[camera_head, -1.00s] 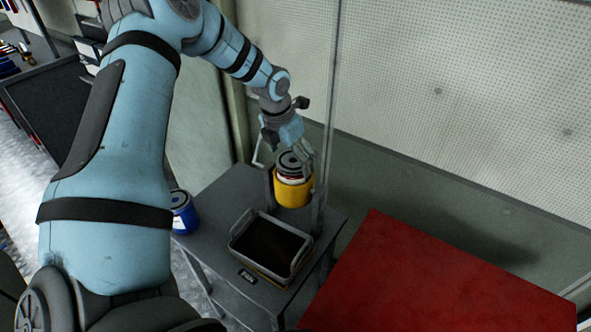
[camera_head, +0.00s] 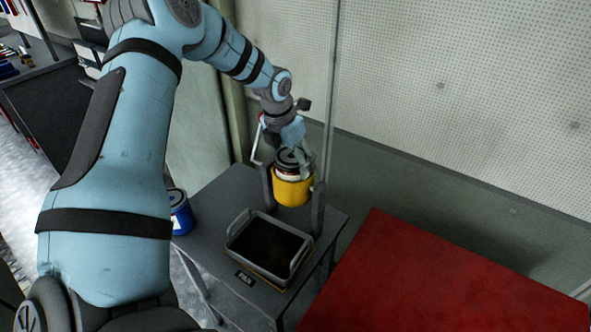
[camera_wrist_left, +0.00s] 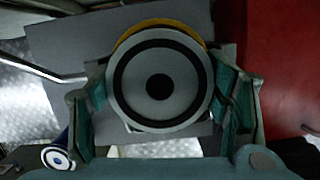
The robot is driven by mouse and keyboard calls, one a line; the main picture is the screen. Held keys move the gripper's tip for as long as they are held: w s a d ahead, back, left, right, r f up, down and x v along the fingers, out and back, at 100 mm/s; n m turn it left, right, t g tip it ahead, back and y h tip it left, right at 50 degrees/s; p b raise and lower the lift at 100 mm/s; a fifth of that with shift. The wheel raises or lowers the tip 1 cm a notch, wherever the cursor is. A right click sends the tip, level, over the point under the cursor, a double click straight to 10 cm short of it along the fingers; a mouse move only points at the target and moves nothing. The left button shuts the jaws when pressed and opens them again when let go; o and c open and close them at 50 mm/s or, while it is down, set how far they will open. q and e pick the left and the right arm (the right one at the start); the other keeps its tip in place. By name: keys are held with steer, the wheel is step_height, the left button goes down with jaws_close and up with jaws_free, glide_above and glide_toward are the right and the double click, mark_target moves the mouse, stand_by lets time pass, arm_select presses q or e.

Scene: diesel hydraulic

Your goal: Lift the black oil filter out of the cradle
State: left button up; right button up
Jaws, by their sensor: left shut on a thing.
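The oil filter (camera_head: 288,161), with a black-ringed, light grey round top, stands upright in a yellow holder (camera_head: 292,192) between grey uprights (camera_head: 318,210) on a grey table. I take these to be the cradle. In the left wrist view the filter's top (camera_wrist_left: 158,60) fills the middle, with a yellow rim (camera_wrist_left: 165,24) showing behind its upper edge. My left gripper (camera_head: 291,150) comes down from above and is shut on the filter, with a finger pad on each side of it. The filter's lower part is hidden. My right gripper is not in view.
A grey tray (camera_head: 233,246) with a dark inside sits in front of the cradle. A blue can (camera_head: 181,215) stands at the table's left edge and also shows in the left wrist view (camera_wrist_left: 57,158). A red surface (camera_head: 440,290) lies to the right. A wall stands behind.

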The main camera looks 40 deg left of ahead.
arm_select(q)
steer(key=shift+r+p, duration=2.1)
steer(key=shift+r, duration=2.95)
